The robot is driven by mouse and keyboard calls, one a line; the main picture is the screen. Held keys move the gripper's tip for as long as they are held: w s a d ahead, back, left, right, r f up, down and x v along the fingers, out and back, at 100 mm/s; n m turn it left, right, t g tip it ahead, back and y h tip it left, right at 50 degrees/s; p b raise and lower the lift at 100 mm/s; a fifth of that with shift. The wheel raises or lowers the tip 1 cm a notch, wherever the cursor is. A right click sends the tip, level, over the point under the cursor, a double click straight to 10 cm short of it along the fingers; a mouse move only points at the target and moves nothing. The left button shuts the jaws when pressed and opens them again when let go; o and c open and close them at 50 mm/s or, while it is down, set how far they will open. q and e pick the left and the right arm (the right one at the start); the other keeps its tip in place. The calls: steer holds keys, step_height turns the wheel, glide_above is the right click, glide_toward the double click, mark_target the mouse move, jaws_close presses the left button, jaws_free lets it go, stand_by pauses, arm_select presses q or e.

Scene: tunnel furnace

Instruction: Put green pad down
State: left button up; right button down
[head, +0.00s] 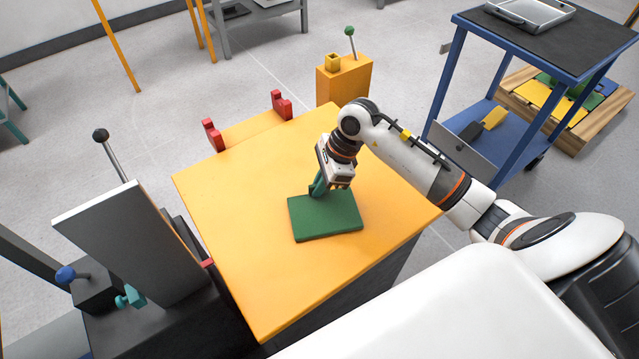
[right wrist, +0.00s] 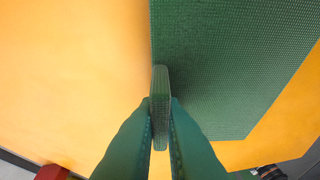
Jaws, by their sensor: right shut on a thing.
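The green pad (head: 326,217) is a flat rectangular plate on the orange table top (head: 260,270), near its middle. In the right wrist view the green pad (right wrist: 230,60) fills the upper right, with a small upright green tab at its edge. My right gripper (head: 320,188) is above the pad's far edge. Its teal fingers (right wrist: 160,118) are shut on the tab from both sides. The pad looks flat on or very close to the orange surface; I cannot tell if there is a small gap. My left gripper is not in view.
A grey upright plate (head: 135,240) and a lever (head: 115,155) stand left of the table. Red brackets (head: 282,105) and an orange box (head: 343,80) are at the far edge. A blue cart (head: 470,140) stands at the right. The table top around the pad is clear.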

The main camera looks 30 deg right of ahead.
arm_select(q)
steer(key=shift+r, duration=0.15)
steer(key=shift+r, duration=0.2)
arm_select(e)
steer(key=c, duration=1.5)
jaws_free()
steer(key=shift+c, duration=0.2)
steer(key=shift+r, duration=0.15)
